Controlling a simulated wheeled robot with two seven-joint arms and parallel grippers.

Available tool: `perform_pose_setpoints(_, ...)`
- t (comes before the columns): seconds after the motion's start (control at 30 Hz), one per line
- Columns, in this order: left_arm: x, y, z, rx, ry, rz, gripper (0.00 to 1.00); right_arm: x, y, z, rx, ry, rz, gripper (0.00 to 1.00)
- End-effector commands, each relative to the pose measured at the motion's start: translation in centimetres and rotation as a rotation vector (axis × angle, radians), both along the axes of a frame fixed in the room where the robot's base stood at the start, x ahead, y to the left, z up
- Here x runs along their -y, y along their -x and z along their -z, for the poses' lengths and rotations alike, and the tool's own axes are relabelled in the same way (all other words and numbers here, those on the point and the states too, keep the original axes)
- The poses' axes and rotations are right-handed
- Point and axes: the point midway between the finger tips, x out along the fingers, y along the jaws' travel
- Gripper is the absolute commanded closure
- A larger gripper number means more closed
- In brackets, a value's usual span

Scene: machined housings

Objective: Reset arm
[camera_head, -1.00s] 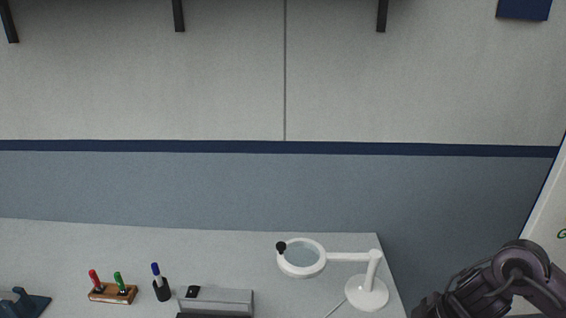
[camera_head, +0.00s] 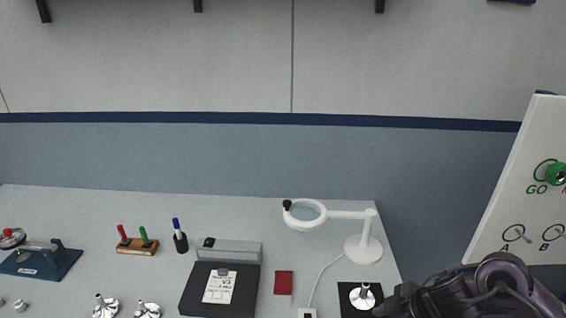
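My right arm (camera_head: 480,297) comes in at the lower right corner of the head view, dark and bent. Its gripper cannot be made out there. My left arm and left gripper are not in view. Several shiny metal housings stand on the table: one (camera_head: 363,297) on a black mat (camera_head: 346,309) close to my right arm, and two, a left one (camera_head: 105,307) and a right one (camera_head: 147,310), at the lower left edge.
A white magnifier lamp (camera_head: 363,248) stands at the table's right end. A black device (camera_head: 192,293) with a label, a red block (camera_head: 284,283), a marker holder (camera_head: 137,247) and a blue fixture (camera_head: 62,262) are on the table (camera_head: 80,212). A white GO board (camera_head: 497,222) stands right.

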Motion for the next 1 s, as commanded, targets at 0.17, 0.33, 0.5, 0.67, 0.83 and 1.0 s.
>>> perform_pose_setpoints(0.17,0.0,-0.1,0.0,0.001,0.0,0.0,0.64,-4.8,-0.5,0.4,0.132,-0.057,0.014,0.6)
perform_pose_setpoints(0.33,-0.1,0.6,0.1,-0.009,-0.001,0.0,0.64,-8.5,-0.9,-0.3,0.261,-0.107,0.131,0.6)
perform_pose_setpoints(0.5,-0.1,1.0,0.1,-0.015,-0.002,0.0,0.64,-8.5,0.3,-1.0,0.286,-0.108,0.421,0.6)
perform_pose_setpoints(0.67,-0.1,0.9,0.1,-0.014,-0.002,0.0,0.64,-5.6,3.2,-0.1,0.172,-0.056,0.666,0.6)
perform_pose_setpoints(0.83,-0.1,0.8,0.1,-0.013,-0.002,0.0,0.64,-3.0,7.2,1.3,0.004,-0.005,0.849,0.6)
perform_pose_setpoints(1.0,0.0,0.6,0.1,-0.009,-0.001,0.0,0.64,-1.3,11.8,2.6,-0.185,0.032,0.985,0.6)
